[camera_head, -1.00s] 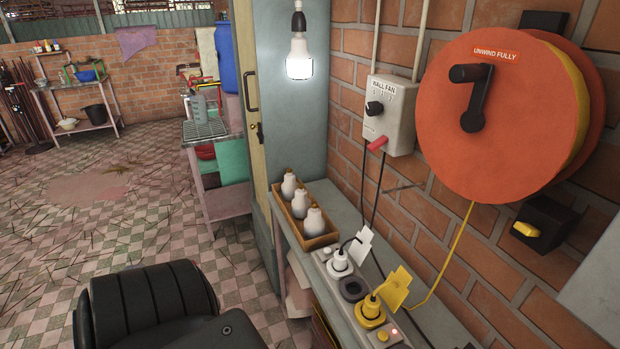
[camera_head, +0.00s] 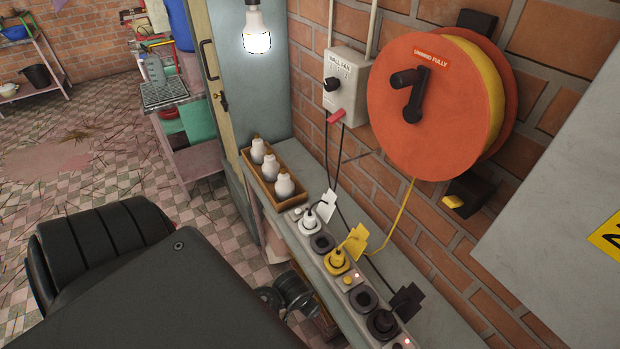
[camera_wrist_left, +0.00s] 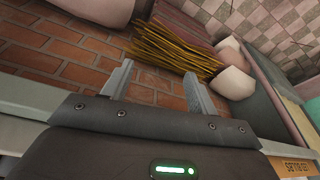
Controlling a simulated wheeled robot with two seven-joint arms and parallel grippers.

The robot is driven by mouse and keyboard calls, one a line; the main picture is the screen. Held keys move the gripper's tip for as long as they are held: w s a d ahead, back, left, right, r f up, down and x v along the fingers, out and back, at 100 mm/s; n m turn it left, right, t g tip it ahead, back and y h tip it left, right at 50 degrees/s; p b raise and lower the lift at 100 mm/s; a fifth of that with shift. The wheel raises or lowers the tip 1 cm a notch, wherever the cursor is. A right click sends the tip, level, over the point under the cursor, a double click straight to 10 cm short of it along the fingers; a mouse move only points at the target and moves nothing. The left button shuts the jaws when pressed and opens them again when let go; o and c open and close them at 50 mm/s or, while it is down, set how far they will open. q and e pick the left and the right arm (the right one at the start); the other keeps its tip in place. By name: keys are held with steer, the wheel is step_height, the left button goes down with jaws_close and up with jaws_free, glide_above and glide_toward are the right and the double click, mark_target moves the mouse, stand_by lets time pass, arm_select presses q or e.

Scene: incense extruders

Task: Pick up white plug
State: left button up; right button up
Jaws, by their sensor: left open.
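The white plug (camera_head: 310,223) sits upright in a socket of the power strip (camera_head: 297,213) on the narrow shelf. A white tag (camera_head: 326,206) hangs on its cord. A yellow plug (camera_head: 337,259) with a yellow tag and a black plug (camera_head: 383,321) with a black tag sit in nearer sockets. My left gripper (camera_wrist_left: 159,69) is open and empty in the left wrist view, its two fingers apart. The plugs cannot be made out in that view. My right gripper is not in view.
A wooden tray of white bulbs (camera_head: 247,160) stands behind the strip. A wall fan switch box (camera_head: 346,75) and orange cord reel (camera_head: 420,130) hang on the brick wall. A lit bulb (camera_head: 256,42) hangs above. A bundle of sticks (camera_wrist_left: 175,48) shows in the left wrist view.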

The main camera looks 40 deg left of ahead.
arm_select(q)
step_height(320, 180, up, 13)
steer(key=w+a+p, duration=0.3)
steer(key=n+y+p, duration=0.2)
steer(key=n, duration=0.4)
glide_toward(309, 216)
steer(key=shift+t, duration=0.4)
steer(key=b+x, duration=0.1)
steer(key=x, duration=0.5)
steer(key=shift+s+x, duration=0.15)
steer(key=shift+x, duration=1.2)
steer(key=shift+s+x, duration=0.15)
steer(key=shift+x, duration=1.15)
steer(key=c, duration=1.1)
